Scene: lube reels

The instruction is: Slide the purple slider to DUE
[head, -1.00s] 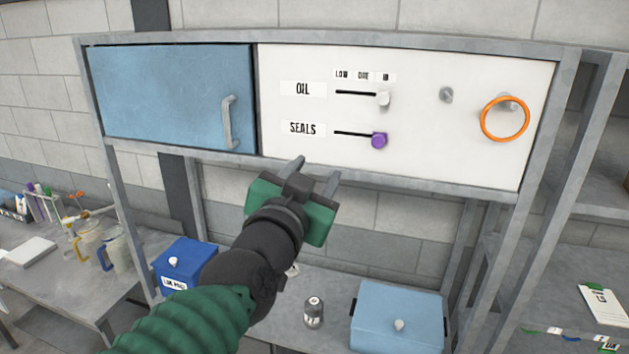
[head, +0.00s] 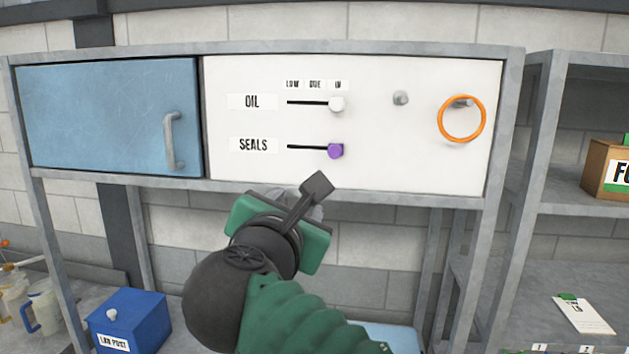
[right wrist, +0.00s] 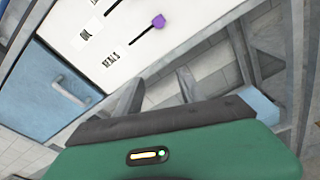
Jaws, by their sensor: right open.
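The purple slider (head: 335,151) sits at the right end of its SEALS slot (head: 308,148) on the white panel. This is below the IN label (head: 338,85), to the right of the DUE label (head: 315,85). My right gripper (head: 315,195) is just below the slider and apart from it, in front of the panel's lower edge. In the right wrist view the purple slider (right wrist: 158,21) shows beyond my right gripper (right wrist: 158,90), whose fingers are spread and empty. My left gripper is not in view.
A white OIL slider (head: 337,104) is close above the purple one. To the right are a grey knob (head: 400,98) and an orange ring (head: 462,119) on a peg. A blue door with a handle (head: 172,140) is at left. The frame's lower rail (head: 400,199) runs under the panel.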

